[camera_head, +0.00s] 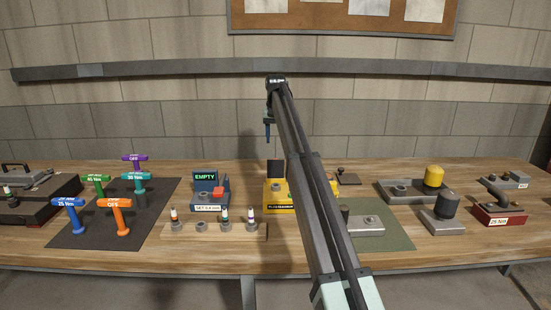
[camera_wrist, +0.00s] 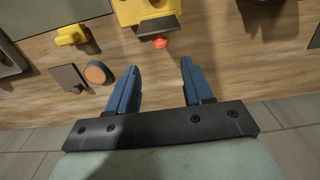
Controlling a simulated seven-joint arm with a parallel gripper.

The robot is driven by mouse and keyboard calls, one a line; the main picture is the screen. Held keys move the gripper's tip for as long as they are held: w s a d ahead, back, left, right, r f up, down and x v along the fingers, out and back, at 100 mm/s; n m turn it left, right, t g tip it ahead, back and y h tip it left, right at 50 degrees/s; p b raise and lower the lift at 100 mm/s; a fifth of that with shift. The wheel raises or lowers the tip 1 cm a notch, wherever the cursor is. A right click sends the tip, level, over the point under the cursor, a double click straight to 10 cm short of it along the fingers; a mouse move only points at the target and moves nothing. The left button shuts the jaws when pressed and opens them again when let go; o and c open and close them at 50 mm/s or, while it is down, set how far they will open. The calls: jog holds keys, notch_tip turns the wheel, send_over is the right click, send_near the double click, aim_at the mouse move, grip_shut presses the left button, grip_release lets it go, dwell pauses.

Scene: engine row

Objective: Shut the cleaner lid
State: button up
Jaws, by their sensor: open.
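The yellow plug cleaner (camera_head: 281,208) stands mid-bench, partly hidden behind my arm in the head view. Its dark lid (camera_head: 275,170) stands up at the cleaner's back, so it is open. In the wrist view the yellow cleaner (camera_wrist: 130,12) is at the top edge, with the dark lid (camera_wrist: 158,26) along its near side and a small red-orange knob (camera_wrist: 160,43) beside the lid. My gripper (camera_wrist: 159,64) is open and empty, with bare wood between its blue fingers. In the head view my gripper (camera_head: 267,140) hangs above and behind the cleaner, apart from the lid.
Left of the cleaner are the "EMPTY" display unit (camera_head: 206,185) and a wooden plug rack (camera_head: 212,230). Right of it lie a green mat (camera_head: 395,240) and a small dark plate with a knob (camera_head: 347,179). The wall rail (camera_head: 180,68) runs behind. Bare wood surrounds the lid's back.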

aim_at(275, 167)
notch_tip(275, 167, down, 9)
jog(key=shift+f, duration=0.1)
dwell(0.3)
grip_shut()
dwell(0.5)
